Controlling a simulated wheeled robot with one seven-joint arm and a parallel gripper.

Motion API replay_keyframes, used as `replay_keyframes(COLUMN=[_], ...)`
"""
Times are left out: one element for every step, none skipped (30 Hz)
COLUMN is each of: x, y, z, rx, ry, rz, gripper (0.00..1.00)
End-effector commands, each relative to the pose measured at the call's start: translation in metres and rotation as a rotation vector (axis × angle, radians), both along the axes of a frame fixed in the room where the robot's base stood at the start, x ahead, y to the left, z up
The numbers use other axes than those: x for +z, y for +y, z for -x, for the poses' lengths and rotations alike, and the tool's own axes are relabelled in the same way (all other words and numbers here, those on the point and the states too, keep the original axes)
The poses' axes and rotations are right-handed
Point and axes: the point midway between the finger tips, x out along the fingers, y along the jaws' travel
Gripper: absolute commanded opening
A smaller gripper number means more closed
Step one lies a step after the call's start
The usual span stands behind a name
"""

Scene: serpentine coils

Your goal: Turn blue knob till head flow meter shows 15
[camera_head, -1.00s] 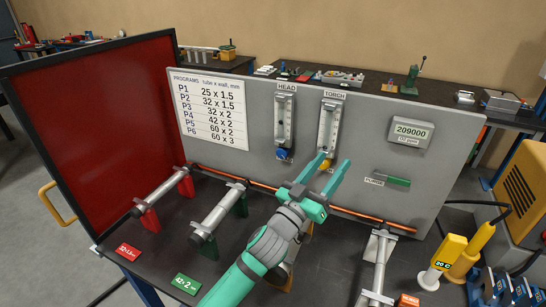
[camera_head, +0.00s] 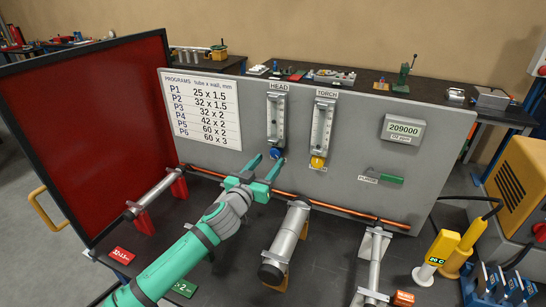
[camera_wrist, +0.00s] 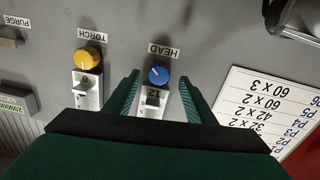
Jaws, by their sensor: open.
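The blue knob (camera_head: 276,153) sits on the grey panel under the HEAD flow meter (camera_head: 277,120), a clear upright tube. My gripper (camera_head: 267,164) is open in front of the panel, just below the knob in the head view. In the wrist view the blue knob (camera_wrist: 159,75) appears between my two open fingertips (camera_wrist: 159,78), apart from both. Whether the tips reach its depth I cannot tell. A small readout (camera_wrist: 153,97) beside it is upside down and too small to read surely.
The yellow knob (camera_head: 317,162) under the TORCH meter (camera_head: 321,127) is close on the right. A copper tube (camera_head: 340,209) runs along the panel's foot. Tubes on stands, one a thick grey cylinder (camera_head: 287,239), occupy the bench below. A red screen (camera_head: 85,135) stands left.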

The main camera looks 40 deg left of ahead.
Motion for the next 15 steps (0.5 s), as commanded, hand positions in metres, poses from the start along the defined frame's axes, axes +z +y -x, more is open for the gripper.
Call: replay_keyframes(x=[0.0, 0.0, 0.0, 0.0, 0.0, 0.0, 0.0, 0.0, 0.0, 0.0, 0.0, 0.0, 0.0, 0.0, 0.0], y=[0.001, 0.002, 0.003, 0.003, 0.004, 0.006, 0.006, 0.006, 0.007, 0.008, 0.008, 0.008, 0.008, 0.008, 0.009], z=[-0.009, -0.014, -0.019, -0.023, -0.027, -0.031, -0.034, -0.036, -0.039, -0.04, -0.042, -0.043, -0.043, -0.044, -0.044], rx=[-0.001, -0.002, -0.001, -0.002, -0.002, -0.001, -0.001, -0.001, 0.0, 0.0, 0.0, 0.0, 0.0, 0.0, 0.0], ry=[0.0, 0.0, 0.0, 0.0, 0.0, 0.0, 0.0, 0.0, 0.0, 0.0, 0.0, 0.0, -0.001, -0.001, -0.001], rz=[-0.002, -0.001, -0.001, -0.001, -0.001, -0.001, -0.001, -0.001, -0.001, -0.001, 0.0, 0.0, 0.0, 0.001, 0.001], gripper=[0.5, 0.5, 0.5, 0.5, 0.5, 0.5, 0.5, 0.5, 0.5, 0.5, 0.5, 0.5, 0.5, 0.5, 0.5])
